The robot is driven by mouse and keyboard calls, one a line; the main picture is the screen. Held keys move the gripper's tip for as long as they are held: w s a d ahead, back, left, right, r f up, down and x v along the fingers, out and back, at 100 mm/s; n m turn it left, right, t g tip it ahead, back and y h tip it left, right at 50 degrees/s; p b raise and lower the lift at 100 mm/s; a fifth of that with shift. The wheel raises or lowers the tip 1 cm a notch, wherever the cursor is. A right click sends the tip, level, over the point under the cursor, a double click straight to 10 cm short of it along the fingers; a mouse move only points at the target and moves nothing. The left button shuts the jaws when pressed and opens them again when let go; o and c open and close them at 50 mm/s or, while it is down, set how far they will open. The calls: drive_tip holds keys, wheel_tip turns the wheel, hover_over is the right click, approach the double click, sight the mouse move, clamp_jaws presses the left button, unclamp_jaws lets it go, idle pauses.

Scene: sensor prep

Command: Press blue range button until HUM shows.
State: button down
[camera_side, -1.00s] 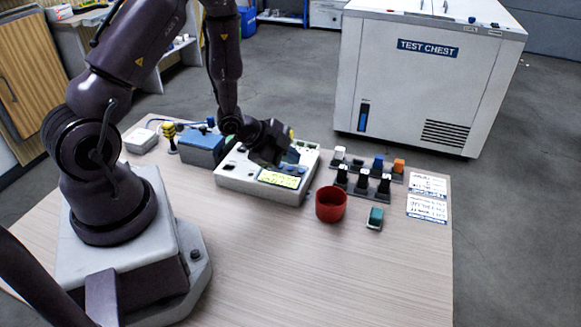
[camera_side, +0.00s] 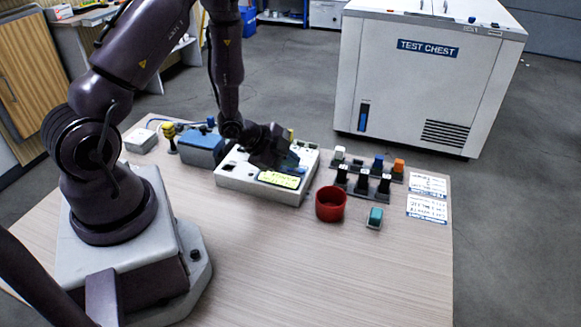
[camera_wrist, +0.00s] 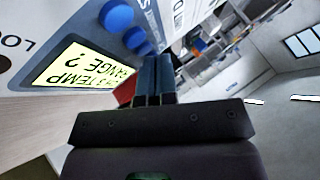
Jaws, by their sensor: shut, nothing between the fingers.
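The light grey instrument box (camera_side: 240,182) sits on the table, with a lit yellow display (camera_side: 279,180). In the wrist view the display (camera_wrist: 85,72) appears upside down; I can read "TEMP" and "RANGE ?", with part of the text cut off or unclear. HUM is not readable there. Two round blue buttons, one upper (camera_wrist: 116,15) and one lower (camera_wrist: 135,38), stand beside the display. My gripper (camera_side: 289,163) is shut and empty, low over the box's panel. Its fingertips (camera_wrist: 152,62) are close to the lower button; I cannot tell whether they touch anything.
A red cup (camera_side: 330,204) stands right of the box, near a teal-topped block (camera_side: 375,217). A rack of several dark holders and coloured caps (camera_side: 364,182) is behind them. A blue box (camera_side: 202,150) stands left. The front of the table is clear.

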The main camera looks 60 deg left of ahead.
sight(290, 170)
idle(0.5)
drive_tip(key=shift+r, duration=0.75)
drive_tip(key=shift+r, duration=2.5)
